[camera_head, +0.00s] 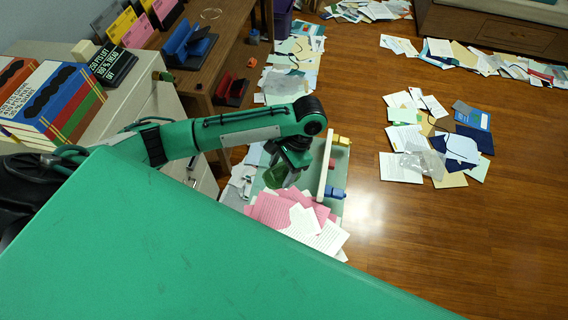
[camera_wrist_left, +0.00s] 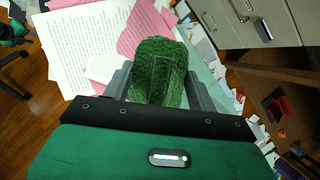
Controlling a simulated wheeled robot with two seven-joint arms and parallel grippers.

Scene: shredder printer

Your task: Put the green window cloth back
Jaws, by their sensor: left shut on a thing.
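The green window cloth (camera_wrist_left: 158,72) is a bunched, textured dark-green bundle between the fingers of my left gripper (camera_wrist_left: 158,88). The gripper is shut on it, with a dark finger on each side. In the head view, the cloth (camera_head: 275,177) shows as a small green patch at my left gripper (camera_head: 284,170), above a pale-green surface (camera_head: 335,205) and beside pink and white papers. The cloth's far end and underside are hidden. My right gripper is not in view.
Pink sheets (camera_head: 272,210) and white sheets (camera_head: 318,235) lie just below the gripper. A pale upright bar (camera_head: 325,165) stands to its right, with yellow (camera_head: 341,140) and blue (camera_head: 335,193) pieces beside it. Grey drawers (camera_wrist_left: 268,22) are close by.

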